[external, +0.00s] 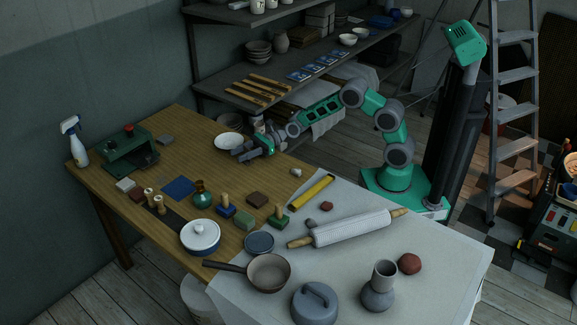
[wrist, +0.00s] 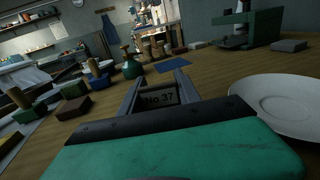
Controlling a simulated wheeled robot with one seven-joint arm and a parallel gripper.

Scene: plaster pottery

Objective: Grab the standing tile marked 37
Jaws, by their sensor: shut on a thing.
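The tile marked No 37 (wrist: 159,99) is a small dark plate with dark lettering. In the wrist view it stands upright between the two grey fingers of my gripper (wrist: 158,86), with its marked face towards the camera. My gripper is shut on it, low over the wooden table. In the external view my gripper (external: 238,155) is at the table's right part, just below the white plate (external: 228,141). The tile is too small and dark to make out there. I cannot tell whether its lower edge touches the table.
The white plate is close on the right in the wrist view (wrist: 282,108). A green bottle (wrist: 132,67), a blue square (wrist: 172,65) and wooden-handled stamps (wrist: 95,70) lie beyond. A green press (external: 129,150) stands at the far left. Bare wood (external: 215,170) lies around my gripper.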

